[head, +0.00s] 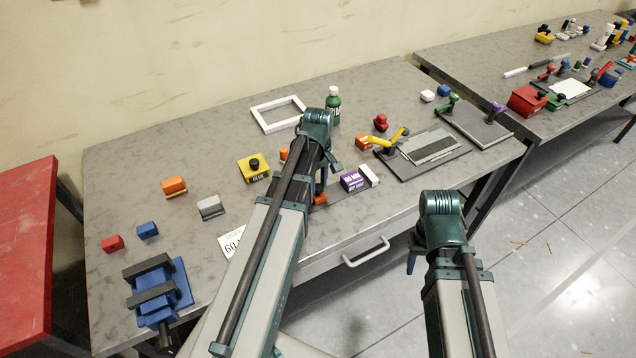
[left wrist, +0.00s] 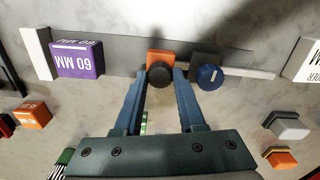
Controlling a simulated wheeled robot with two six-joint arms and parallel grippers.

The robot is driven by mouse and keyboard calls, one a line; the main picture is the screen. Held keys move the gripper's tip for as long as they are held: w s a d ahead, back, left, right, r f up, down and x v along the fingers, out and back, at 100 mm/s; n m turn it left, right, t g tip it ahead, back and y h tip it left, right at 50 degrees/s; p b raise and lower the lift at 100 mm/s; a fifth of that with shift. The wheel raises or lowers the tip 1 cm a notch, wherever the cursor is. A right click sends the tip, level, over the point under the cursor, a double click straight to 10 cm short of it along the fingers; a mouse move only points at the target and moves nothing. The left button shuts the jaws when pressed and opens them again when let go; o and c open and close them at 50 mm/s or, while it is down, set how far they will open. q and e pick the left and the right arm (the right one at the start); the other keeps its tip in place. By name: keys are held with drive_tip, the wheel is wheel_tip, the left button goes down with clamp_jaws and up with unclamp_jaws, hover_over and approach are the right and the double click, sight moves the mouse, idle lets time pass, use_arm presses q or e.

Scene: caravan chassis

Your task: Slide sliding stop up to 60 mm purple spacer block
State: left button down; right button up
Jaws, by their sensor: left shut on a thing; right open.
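The orange sliding stop (left wrist: 158,58) with a black knob sits on a grey rail (left wrist: 122,58). My left gripper (left wrist: 160,76) has its blue fingers closed on the knob. In the head view my left gripper (head: 321,180) partly hides the stop (head: 320,198). The purple 60 mm spacer block (left wrist: 78,60) lies left of the stop in the left wrist view, with a clear gap between them. Its far side is against or very near a white end block (left wrist: 36,54). In the head view the purple block (head: 352,181) is right of my left gripper. My right gripper (head: 412,262) is open and empty beyond the table's front edge.
A dark block with a blue knob (left wrist: 208,74) sits close right of the orange stop in the left wrist view. An orange 60 mm block (left wrist: 32,116) lies apart from the rail. A yellow glue block (head: 254,169) and a blue vise (head: 160,292) stand on the table.

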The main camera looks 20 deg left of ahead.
use_arm(q)
drive_tip(key=w+d, duration=0.3)
drive_tip(key=w, duration=0.1)
drive_tip(key=w+d, duration=0.2)
drive_tip(key=w, duration=0.1)
drive_tip(key=shift+w+d, duration=0.1)
drive_tip(key=shift+d, duration=0.2)
drive_tip(key=c, duration=0.5)
unclamp_jaws()
drive_tip(key=shift+r, duration=0.15)
wheel_tip(320, 180, up, 14)
drive_tip(key=p, duration=1.4)
drive_tip(key=shift+f, duration=0.25)
